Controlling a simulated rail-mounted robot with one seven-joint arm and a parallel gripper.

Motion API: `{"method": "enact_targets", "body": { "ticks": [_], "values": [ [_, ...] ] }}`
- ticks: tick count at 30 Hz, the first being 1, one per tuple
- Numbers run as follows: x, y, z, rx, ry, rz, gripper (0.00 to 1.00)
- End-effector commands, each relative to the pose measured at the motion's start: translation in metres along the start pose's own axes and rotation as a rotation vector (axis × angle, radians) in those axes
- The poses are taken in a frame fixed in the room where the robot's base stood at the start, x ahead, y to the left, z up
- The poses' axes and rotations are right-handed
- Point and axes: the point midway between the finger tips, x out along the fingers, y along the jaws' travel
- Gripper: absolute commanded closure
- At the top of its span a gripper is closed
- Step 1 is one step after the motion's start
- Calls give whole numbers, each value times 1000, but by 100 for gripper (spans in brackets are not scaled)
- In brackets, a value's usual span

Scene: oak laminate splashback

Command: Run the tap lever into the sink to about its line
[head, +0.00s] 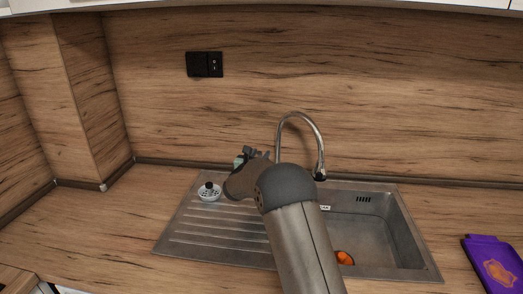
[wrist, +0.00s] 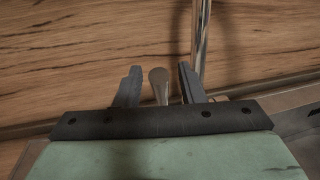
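The tap (head: 303,117) is a chrome gooseneck at the back of the steel sink (head: 385,240); its spout hangs over the basin, with no water stream visible. In the wrist view, the tap lever (wrist: 160,84) is a pale rounded stub between my gripper's fingers (wrist: 159,84), with small gaps on both sides. The chrome tap pipe (wrist: 201,40) rises just behind the right finger. In the head view, my gripper (head: 251,153) is left of the tap, and my arm hides the lever and the basin's left part. I cannot make out a fill line.
An orange object (head: 344,258) lies in the basin, partly behind my arm. A white strainer cup (head: 209,194) with a dark knob sits on the drainboard's back left. A purple folded item (head: 494,262) lies right of the sink. A black socket (head: 204,64) is on the splashback. The left counter is clear.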

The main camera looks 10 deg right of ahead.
Motion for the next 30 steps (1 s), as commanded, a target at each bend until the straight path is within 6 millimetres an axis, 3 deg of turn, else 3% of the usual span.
{"method": "enact_targets", "body": {
  "ticks": [6,15,19,20,30],
  "values": [
    [19,0,0,1,1,1,64],
    [21,0,0,1,0,1,64],
    [21,0,0,1,0,1,98],
    [21,0,0,1,0,1,100],
    [17,0,-10,7,-40,0,100]
  ]
}}
